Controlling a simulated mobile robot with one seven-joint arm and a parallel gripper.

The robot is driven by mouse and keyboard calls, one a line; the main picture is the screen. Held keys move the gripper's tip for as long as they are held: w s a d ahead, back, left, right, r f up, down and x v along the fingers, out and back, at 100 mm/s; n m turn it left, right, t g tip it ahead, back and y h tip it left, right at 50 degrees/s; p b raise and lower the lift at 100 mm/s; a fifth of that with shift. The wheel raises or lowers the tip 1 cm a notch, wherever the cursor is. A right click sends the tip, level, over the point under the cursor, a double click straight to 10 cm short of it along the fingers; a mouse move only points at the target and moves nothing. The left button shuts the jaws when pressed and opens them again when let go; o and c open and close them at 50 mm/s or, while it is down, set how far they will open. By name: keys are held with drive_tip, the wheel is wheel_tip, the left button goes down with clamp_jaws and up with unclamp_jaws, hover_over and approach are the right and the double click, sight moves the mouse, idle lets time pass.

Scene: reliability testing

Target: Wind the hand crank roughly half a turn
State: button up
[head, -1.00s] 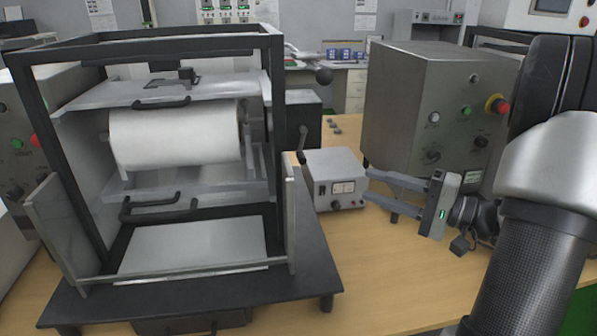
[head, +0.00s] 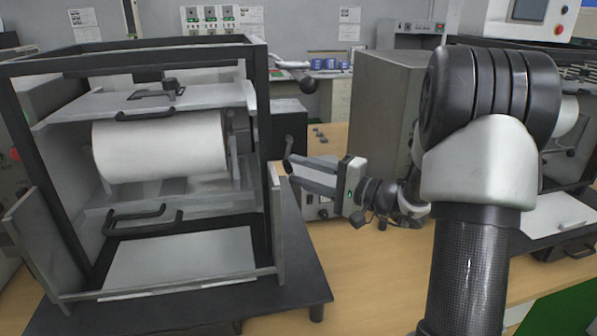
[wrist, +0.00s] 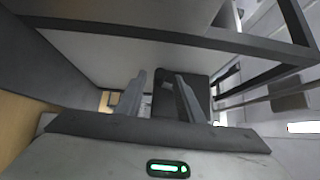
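The hand crank (head: 289,146) is a small dark arm on the right side of the black-framed machine, in front of a black box. My gripper (head: 292,172) reaches in from the right, its fingertips close to the crank's lower end. In the wrist view my gripper (wrist: 160,80) has its two grey fingers apart. A dark block shows beyond the fingers, with a small grey piece, perhaps the crank, near the tips. I cannot tell whether the fingers touch the crank.
The machine (head: 262,130) holds a white roll (head: 160,146). A small meter box (head: 316,206) is partly hidden behind my gripper. A large grey cabinet (head: 385,100) stands behind my arm.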

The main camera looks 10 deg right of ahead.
sight(290, 173)
drive_tip(key=shift+w+a, duration=0.35)
clamp_jaws()
drive_tip(key=a+m+t+b, duration=0.1)
drive_tip(key=b, duration=0.2)
drive_tip(key=a+m+t+y+b, duration=0.1)
drive_tip(key=m+b, duration=0.1)
drive_tip(key=b, duration=0.1)
drive_tip(key=shift+f+t+y, duration=0.25)
drive_tip(key=shift+t+y, duration=0.05)
drive_tip(key=shift+a+r+m+t, duration=0.15)
drive_tip(key=shift+r+m+t, duration=0.15)
drive_tip(key=shift+m, duration=0.2)
